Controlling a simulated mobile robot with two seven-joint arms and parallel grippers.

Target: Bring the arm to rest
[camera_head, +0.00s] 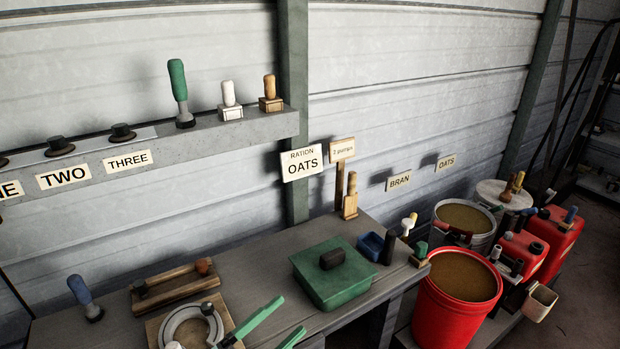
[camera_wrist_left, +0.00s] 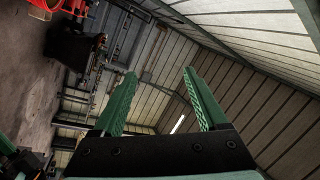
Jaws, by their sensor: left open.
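My left gripper (camera_head: 290,315) shows at the bottom middle of the head view, with its two green fingers apart. Its fingers stand in front of the workbench (camera_head: 235,252), to the right of a grey horseshoe (camera_head: 181,325) on a wooden board and below a green lidded box (camera_head: 331,275). In the left wrist view the gripper (camera_wrist_left: 160,73) is open, and nothing shows between its fingers. Behind them that view shows the ribbed wall and roof (camera_wrist_left: 255,85).
A red bucket (camera_head: 440,312) and red cans (camera_head: 553,240) stand at right. A wall shelf (camera_head: 205,128) carries several handled tools. Open floor (camera_head: 585,300) shows far right.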

